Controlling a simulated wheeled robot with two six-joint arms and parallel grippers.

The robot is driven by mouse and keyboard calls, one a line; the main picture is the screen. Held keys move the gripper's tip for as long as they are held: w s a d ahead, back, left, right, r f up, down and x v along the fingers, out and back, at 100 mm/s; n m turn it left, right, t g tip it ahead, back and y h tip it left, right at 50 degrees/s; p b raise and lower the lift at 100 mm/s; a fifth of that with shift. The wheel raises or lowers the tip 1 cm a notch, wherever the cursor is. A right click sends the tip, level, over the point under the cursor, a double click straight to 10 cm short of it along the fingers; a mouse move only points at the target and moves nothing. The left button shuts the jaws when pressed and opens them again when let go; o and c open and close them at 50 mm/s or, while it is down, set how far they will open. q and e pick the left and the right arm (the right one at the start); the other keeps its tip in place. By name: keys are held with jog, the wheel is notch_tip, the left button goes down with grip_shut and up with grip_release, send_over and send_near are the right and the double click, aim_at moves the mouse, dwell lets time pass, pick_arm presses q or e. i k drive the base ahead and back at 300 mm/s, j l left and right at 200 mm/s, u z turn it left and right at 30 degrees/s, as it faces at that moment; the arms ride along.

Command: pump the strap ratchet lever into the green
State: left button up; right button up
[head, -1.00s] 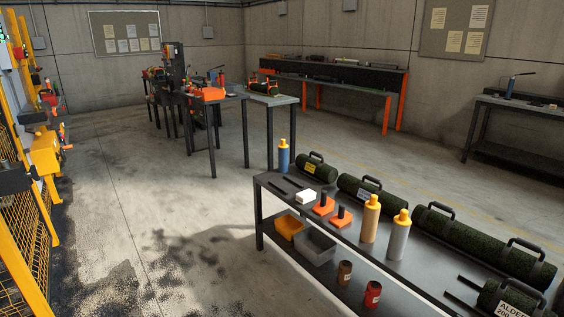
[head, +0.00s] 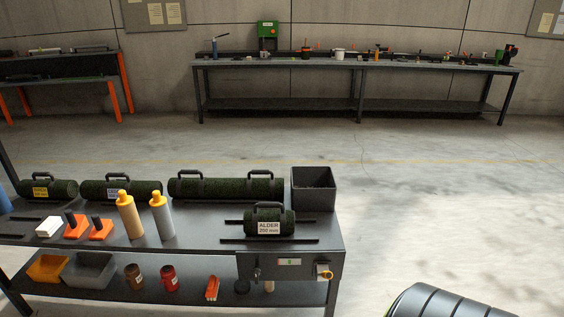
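No ratchet lever can be told for certain. On the right end of the near bench (head: 200,240), a short green turf roll labelled ALDER 200 mm (head: 269,216) lies between two dark rails, with a black handle on top. Below it, a dark front panel (head: 262,272) carries a small gauge window (head: 289,262) with green and reddish parts; its reading is too small to tell. A pale fitting with an orange ring (head: 326,275) sits at the panel's right end. Neither of my grippers is in view.
Turf rolls (head: 225,187) and a black bin (head: 314,188) line the bench's back. Yellow and grey bottles (head: 130,218) stand left. A dark ribbed object (head: 440,302) is at bottom right. Open floor (head: 440,190) reaches the cluttered far bench (head: 350,64).

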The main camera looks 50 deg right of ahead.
aim_at(327, 275)
jog(key=z, duration=1.6)
